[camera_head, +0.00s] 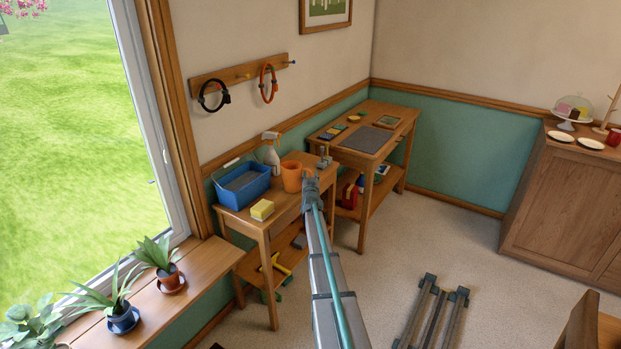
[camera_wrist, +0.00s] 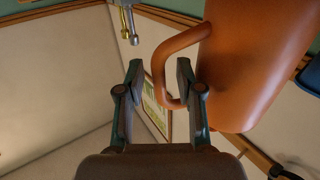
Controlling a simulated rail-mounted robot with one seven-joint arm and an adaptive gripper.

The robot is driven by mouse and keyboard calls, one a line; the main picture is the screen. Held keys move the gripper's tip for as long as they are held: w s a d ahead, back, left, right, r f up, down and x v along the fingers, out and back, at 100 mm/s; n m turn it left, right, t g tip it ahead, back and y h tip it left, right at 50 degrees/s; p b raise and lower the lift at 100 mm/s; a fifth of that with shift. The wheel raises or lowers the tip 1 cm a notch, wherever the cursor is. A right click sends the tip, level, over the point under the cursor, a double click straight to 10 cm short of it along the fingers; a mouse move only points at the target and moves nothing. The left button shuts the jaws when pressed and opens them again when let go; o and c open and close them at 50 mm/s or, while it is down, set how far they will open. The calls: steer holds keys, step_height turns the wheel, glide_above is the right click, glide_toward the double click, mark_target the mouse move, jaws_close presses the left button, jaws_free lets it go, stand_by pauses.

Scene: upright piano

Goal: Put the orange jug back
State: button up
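The orange jug (camera_head: 291,177) stands upright on the small wooden table (camera_head: 284,203), just right of the blue tub. In the wrist view, the jug's orange body (camera_wrist: 252,65) fills the upper right, and its looped handle (camera_wrist: 160,62) points toward my gripper (camera_wrist: 158,75). My two fingers are open and apart. The outer bar of the handle shows in the gap between them, and the right finger overlaps part of the loop. I see no finger closed on it. In the head view, my gripper (camera_head: 310,188) is right beside the jug and hides part of its right side.
A blue tub (camera_head: 240,190), a yellow sponge (camera_head: 262,210) and a white spray bottle (camera_head: 271,155) crowd the same table. A second wooden table (camera_head: 397,112) stands behind to the right. Potted plants (camera_head: 171,278) line the windowsill. The carpet at right is mostly clear.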

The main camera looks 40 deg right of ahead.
steer(key=shift+r, duration=0.1)
steer(key=shift+s+a, duration=0.1)
steer(key=b+v, duration=0.2)
steer(key=v, duration=1)
steer(key=s+a+f+n+g+y, duration=0.1)
steer(key=s+a+f+g+y, duration=0.15)
steer(key=a+f, duration=0.8)
steer(key=s+a+f+n+g+y, duration=0.1)
steer(key=s+a+f+n+y, duration=0.2)
steer(key=a+f, duration=0.75)
steer(key=s+a+f+g+y, duration=0.5)
steer(key=s+a+f, duration=0.7)
steer(key=s+a, duration=0.15)
steer(key=s+a+f+n+g+y, duration=0.1)
steer(key=s+a+f+g, duration=0.2)
steer(key=s+a, duration=0.45)
steer(key=s+a+f+n+g, duration=0.15)
steer(key=s+a+f, duration=0.25)
steer(key=s, duration=0.7)
steer(key=s+a+r+g, duration=0.1)
steer(key=s+g, duration=0.3)
steer(key=s, duration=0.8)
steer(key=s+a+r+g, duration=0.1)
steer(key=s+a+g, duration=0.2)
steer(key=s, duration=0.9)
steer(key=shift+a+r+n+g+h, duration=0.2)
steer(key=shift+a+n+g+h, duration=0.2)
steer(key=shift+g, duration=0.2)
